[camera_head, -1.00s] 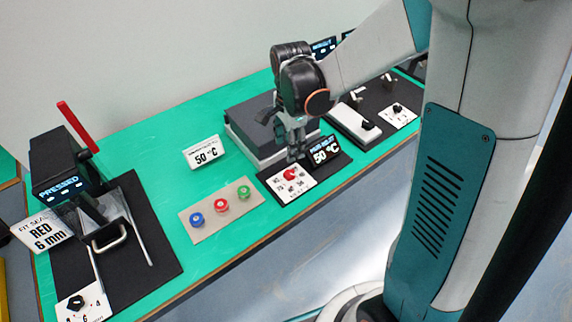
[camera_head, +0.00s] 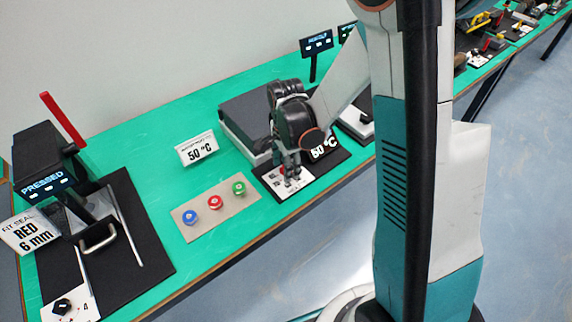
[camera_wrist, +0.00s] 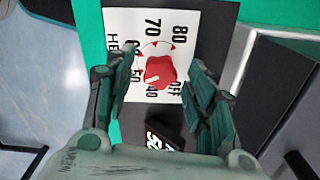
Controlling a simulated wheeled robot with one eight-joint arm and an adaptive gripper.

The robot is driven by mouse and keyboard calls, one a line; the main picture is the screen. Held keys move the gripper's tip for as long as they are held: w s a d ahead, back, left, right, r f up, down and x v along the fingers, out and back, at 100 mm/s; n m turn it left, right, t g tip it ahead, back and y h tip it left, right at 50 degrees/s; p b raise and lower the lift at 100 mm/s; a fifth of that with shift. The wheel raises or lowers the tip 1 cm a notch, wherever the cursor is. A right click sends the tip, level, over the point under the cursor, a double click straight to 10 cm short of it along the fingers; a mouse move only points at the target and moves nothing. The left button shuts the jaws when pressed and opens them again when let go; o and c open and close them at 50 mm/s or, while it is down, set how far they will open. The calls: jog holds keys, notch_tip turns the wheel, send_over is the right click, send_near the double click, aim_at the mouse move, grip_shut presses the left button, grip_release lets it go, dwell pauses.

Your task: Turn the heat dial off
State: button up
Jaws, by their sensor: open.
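The red heat dial (camera_wrist: 159,71) sits on a white plate (camera_wrist: 120,22) printed with OFF and numbers including 50, 70 and 80. Its white pointer line lies toward the 40 and 50 side, not at OFF. My gripper (camera_wrist: 160,82) is open, with one finger on each side of the dial and visible gaps to it. In the head view my gripper (camera_head: 291,176) is over the dial plate (camera_head: 285,186) and hides most of the dial.
A grey heating box (camera_head: 250,115) stands behind the dial. A sign (camera_head: 196,149) reads 50 °C. Blue, red and green round pieces lie on a beige mat (camera_head: 205,225) to the left. A sealer with a red lever (camera_head: 62,118) stands at far left.

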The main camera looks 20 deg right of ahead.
jog(key=shift+c, duration=0.6)
jog(key=c, duration=0.9)
jog(key=shift+c, duration=0.2)
jog(key=n+b, duration=0.1)
jog(key=n, duration=0.3)
jog(key=shift+n, duration=0.4)
jog(key=n+b, duration=0.1)
jog(key=n, duration=0.9)
jog(key=n+b, duration=0.1)
jog(key=n, duration=0.4)
